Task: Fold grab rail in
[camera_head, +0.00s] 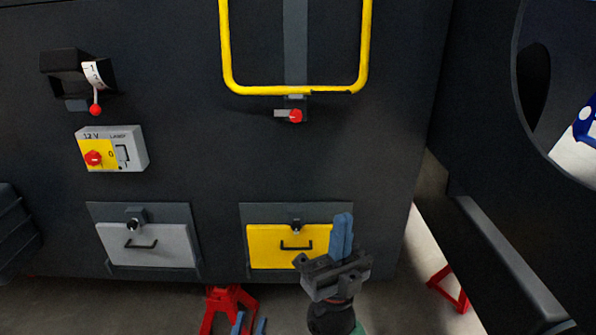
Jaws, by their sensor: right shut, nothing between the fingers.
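The yellow grab rail (290,90) is a U-shaped tube at the top centre of the dark chassis panel. Its lower bar crosses in front of a grey vertical strip (295,45), and its upper end is cut off by the frame. A small latch with a red knob (296,116) sits just below the lower bar. My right gripper (342,232) is shut and empty, with blue fingers pointing up, in front of the yellow drawer and well below the rail. Only the blue fingertips of my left gripper (249,325) show at the bottom edge; they are apart, with nothing visible between them.
A yellow drawer (262,246) and a grey drawer (172,245) are low on the panel. A 12 V switch box (128,152) and a red-tipped lever (95,108) are at left. A red stand (222,300) is below. A dark frame (500,240) borders the right.

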